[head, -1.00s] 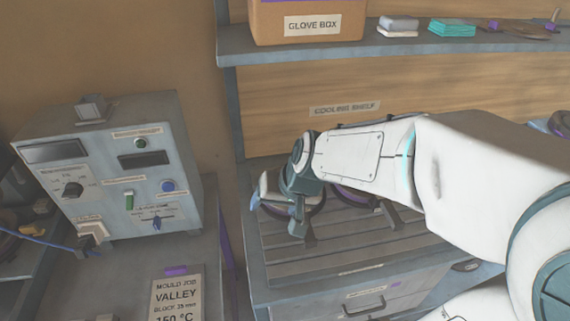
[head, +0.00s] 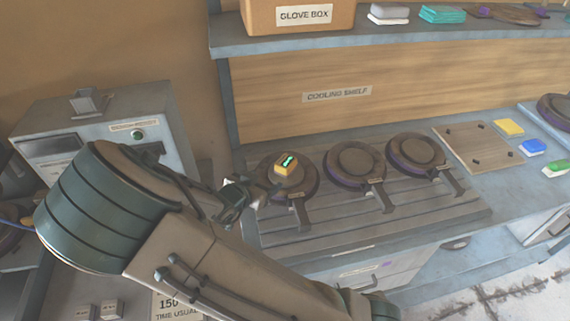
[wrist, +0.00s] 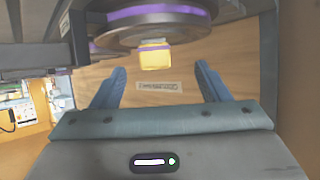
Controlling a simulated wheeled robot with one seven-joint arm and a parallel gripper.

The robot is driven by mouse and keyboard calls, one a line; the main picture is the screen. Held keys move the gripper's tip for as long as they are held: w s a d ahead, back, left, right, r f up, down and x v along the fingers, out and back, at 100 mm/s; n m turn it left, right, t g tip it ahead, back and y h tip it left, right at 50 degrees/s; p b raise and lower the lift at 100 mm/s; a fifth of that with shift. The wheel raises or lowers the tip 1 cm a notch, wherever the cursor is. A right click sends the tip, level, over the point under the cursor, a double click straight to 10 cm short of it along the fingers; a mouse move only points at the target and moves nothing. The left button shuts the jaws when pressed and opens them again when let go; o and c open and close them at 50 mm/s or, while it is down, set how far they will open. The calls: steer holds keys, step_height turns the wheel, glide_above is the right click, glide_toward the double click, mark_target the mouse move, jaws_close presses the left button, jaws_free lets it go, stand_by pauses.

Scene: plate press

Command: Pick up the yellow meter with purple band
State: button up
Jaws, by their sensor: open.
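A small yellow meter (head: 286,163) with a dark face and green marking sits on top of the left round plate (head: 309,180) on the cooling shelf. The wrist view shows it as a yellow block (wrist: 155,58) with a thin purple band at its upper edge, ahead of my fingers. My gripper (head: 250,193) is just left of that plate, pointing at it from the left. In the wrist view my gripper (wrist: 160,74) has its two blue fingers spread wide, with nothing held between them. The meter appears between the finger lines, beyond the tips.
Two more round plates with handles, the middle plate (head: 354,164) and right plate (head: 416,153), stand on the slatted shelf. A wooden board (head: 474,146) and yellow, blue and green blocks lie farther right. The control box (head: 100,125) stands left. An upper shelf (head: 400,35) overhangs behind.

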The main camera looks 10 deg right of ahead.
mark_target(281, 166)
steer(key=shift+h, duration=0.7)
steer(key=x, duration=0.2)
steer(key=r+x, duration=0.1)
steer(key=x, duration=0.4)
steer(key=shift+w+d+r, duration=0.1)
steer(key=shift+w+d, duration=0.15)
steer(key=shift+d, duration=0.35)
steer(key=shift+w+d, duration=0.4)
steer(key=x, duration=0.4)
steer(key=shift+w+d+r+p, duration=0.1)
steer(key=shift+w+r+p, duration=0.1)
steer(key=shift+w+p, duration=0.15)
steer(key=shift+s, duration=0.1)
steer(key=c, duration=1.1)
steer(key=shift+c, duration=0.6)
